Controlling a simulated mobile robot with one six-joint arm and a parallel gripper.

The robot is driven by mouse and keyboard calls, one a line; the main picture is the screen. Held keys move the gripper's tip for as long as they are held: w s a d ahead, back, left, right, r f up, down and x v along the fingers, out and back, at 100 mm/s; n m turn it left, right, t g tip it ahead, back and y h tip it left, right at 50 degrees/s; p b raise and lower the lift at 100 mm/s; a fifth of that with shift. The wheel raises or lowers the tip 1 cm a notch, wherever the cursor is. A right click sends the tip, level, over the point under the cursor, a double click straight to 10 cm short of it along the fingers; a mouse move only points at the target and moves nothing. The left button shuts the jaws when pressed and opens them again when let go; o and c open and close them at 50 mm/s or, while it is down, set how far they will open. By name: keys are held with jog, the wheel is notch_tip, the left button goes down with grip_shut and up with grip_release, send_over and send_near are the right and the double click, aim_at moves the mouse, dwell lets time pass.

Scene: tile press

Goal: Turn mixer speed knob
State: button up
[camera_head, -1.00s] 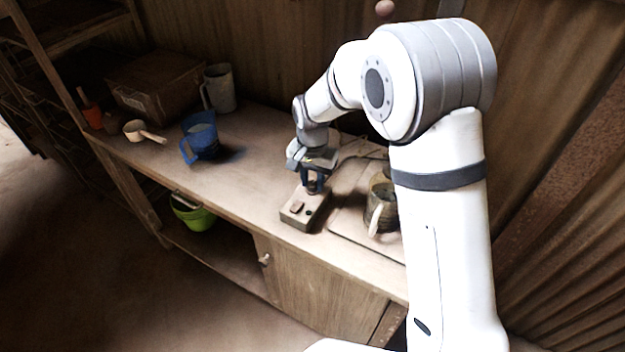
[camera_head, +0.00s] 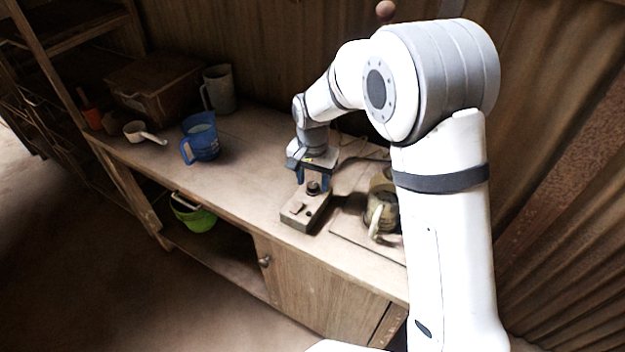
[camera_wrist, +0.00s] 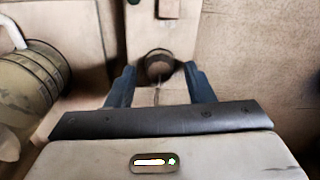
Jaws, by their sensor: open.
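The control box (camera_head: 300,219) is a small beige block on the bench top, with a dark round knob (camera_head: 313,187) at its far end and a switch nearer its front. My gripper (camera_head: 313,180) points down over the far end of the box. In the wrist view, the knob (camera_wrist: 159,64) shows beyond and between the two blue fingertips of my gripper (camera_wrist: 160,72). The fingers are open, with a gap on both sides of the knob. Whether the fingertips are level with the knob I cannot tell.
A ribbed mixer-like vessel with a pale handle (camera_head: 380,215) stands right of the box; its ribbed side shows in the wrist view (camera_wrist: 28,85). A blue jug (camera_head: 200,138), a grey mug (camera_head: 218,90) and a brown box (camera_head: 155,87) stand farther left. The bench (camera_head: 245,185) between is clear.

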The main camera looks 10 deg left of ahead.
aim_at(313, 184)
notch_tip(313, 184, up, 7)
jog(key=shift+r+b, duration=0.2)
jog(key=shift+b, duration=0.15)
dwell(0.5)
